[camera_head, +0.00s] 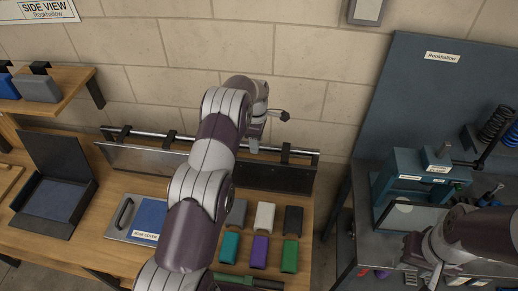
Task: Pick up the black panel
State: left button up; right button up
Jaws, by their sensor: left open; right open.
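A small black panel (293,220) lies on the wooden bench at the right end of the back row of coloured pieces. A white piece (264,217) and a grey piece (238,213) lie left of it. My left gripper (268,131) is open and empty, raised near the brick wall, behind and above the black panel and apart from it. My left arm crosses the middle of the view and hides part of the bench. My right gripper (421,263) is open over the dark metal table at the right, well away from the panel.
Teal (229,247), purple (260,252) and green (289,256) pieces form the front row. A rail (295,153) with a dark strip runs behind. An open dark box (55,195) and a blue-topped tray (147,222) stand left. A blue-grey fixture (408,188) stands right.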

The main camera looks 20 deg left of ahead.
aim_at(257, 162)
pick_arm(q)
jog(key=shift+n, duration=0.4)
jog(key=f+b, duration=0.2)
jog(key=f, duration=0.1)
jog(key=f+b, duration=0.6)
jog(key=shift+w+a, duration=0.15)
jog(key=shift+w, duration=0.25)
jog(key=f, duration=0.1)
jog(key=f+b, duration=0.2)
jog(key=shift+s+f, duration=0.3)
jog(key=shift+w, duration=0.25)
jog(key=c, duration=0.5)
grip_shut()
jog(key=shift+s, duration=0.1)
pick_arm(e)
notch_tip(257, 162, down, 9)
jog(key=s, duration=0.1)
jog(key=shift+w, duration=0.1)
pick_arm(q)
jog(key=shift+r, duration=0.15)
